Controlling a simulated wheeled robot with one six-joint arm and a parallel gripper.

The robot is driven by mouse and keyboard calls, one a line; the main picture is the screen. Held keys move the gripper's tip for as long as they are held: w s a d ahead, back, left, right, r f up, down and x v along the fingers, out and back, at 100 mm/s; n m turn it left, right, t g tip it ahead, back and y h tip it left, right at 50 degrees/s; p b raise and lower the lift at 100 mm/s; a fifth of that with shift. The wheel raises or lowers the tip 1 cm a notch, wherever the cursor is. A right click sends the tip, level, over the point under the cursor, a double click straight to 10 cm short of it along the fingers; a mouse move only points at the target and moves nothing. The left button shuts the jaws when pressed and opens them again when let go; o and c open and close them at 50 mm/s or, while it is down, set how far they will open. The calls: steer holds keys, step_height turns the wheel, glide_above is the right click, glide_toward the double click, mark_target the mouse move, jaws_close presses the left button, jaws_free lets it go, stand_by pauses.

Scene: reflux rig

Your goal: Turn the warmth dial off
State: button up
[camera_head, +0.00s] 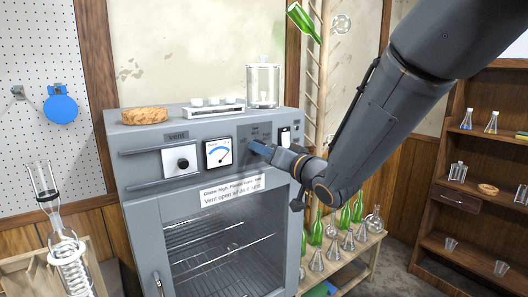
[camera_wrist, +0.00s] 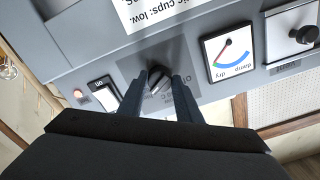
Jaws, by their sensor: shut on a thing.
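The warmth dial (camera_wrist: 159,80) is a dark round knob on a darker grey panel of the cabinet front. A pale line runs slantwise across its face. My gripper (camera_wrist: 160,88) has one finger on each side of the dial and is shut on it. In the head view my gripper (camera_head: 259,148) reaches the cabinet front from the right, and its fingers hide the dial there. The lettering around the dial is partly covered by the fingers, so its setting cannot be read.
The grey cabinet (camera_head: 150,205) has a damp/dry gauge (camera_head: 218,153) and vent knob (camera_head: 182,163) left of my gripper. A rocker switch (camera_wrist: 103,91) and reddish lamp (camera_wrist: 78,93) sit beside the dial. A glass jar (camera_head: 263,86) and cork ring (camera_head: 145,116) stand on top.

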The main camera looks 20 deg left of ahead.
steer(key=n+b, duration=2.3)
steer(key=b, duration=0.1)
steer(key=shift+w+d+r+n+b, duration=0.1)
steer(key=shift+n+b, duration=0.25)
steer(key=shift+n, duration=0.05)
stand_by(0.4)
steer(key=o, duration=1)
steer(key=shift+o, duration=0.2)
steer(key=shift+d, duration=0.1)
steer(key=v, duration=0.7)
steer(key=shift+s+d, duration=0.2)
steer(key=shift+s, duration=0.1)
